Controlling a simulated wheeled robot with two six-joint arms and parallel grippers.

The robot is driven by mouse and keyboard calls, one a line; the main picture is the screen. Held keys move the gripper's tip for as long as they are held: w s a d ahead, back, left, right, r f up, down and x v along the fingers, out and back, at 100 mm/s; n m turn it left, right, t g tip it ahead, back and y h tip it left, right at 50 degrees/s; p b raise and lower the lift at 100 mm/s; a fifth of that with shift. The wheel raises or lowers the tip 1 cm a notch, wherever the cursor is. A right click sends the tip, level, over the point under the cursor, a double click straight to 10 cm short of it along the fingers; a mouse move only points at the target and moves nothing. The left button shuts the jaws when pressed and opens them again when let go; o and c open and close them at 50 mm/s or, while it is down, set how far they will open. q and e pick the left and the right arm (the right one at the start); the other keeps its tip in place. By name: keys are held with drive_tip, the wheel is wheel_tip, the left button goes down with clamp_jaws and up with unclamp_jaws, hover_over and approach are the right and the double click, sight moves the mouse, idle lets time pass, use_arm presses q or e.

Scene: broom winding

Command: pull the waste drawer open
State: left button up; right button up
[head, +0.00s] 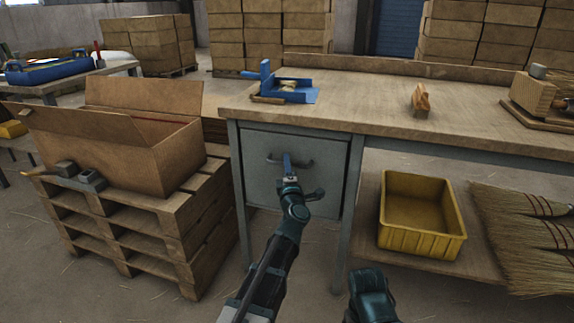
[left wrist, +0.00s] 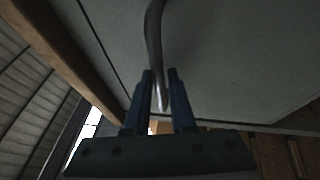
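The waste drawer (head: 262,186) is a grey front under the left end of the workbench. It looks closed, flush with the bench frame. Its curved metal handle (head: 272,160) is in the upper part of the front. My left gripper (head: 287,160) is at the middle of the handle. In the left wrist view, the handle (left wrist: 154,40) runs down between the two blue fingers (left wrist: 160,80). The fingers are apart, with the bar closer to the left one, and a gap shows beside it. Of my right arm only a teal part shows at the bottom; its gripper is out of view.
A yellow bin (head: 420,243) and brooms (head: 525,235) are on the lower shelf. An open carton (head: 160,160) sits on stacked pallets (head: 150,235) at left.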

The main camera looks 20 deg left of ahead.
use_arm(q)
clamp_jaws()
idle(1.1)
